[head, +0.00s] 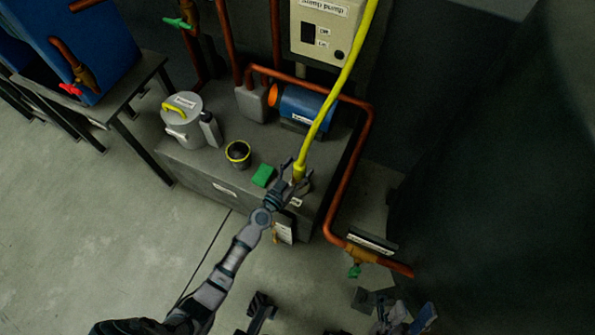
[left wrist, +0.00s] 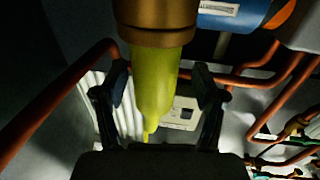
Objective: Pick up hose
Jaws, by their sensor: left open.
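The yellow hose (head: 340,85) hangs down from the top of the head view. Its lower end, with a brass-coloured fitting, is at the front right of the grey bench. My left gripper (head: 297,173) is open at this lower end. In the left wrist view the hose (left wrist: 153,85) stands between the two spread fingers of my left gripper (left wrist: 161,88), with dark gaps at the sides. The fitting (left wrist: 154,36) is at the top of that view. My right gripper (head: 388,312) seems to be at the bottom edge of the head view, partly cut off; its jaw state is unclear.
The grey bench (head: 205,180) carries a metal canister (head: 184,122), a black-and-yellow cup (head: 238,154), a green sponge (head: 263,176) and a blue pump (head: 302,106). A copper pipe (head: 350,165) runs down right of the hose. A control box (head: 325,30) is behind.

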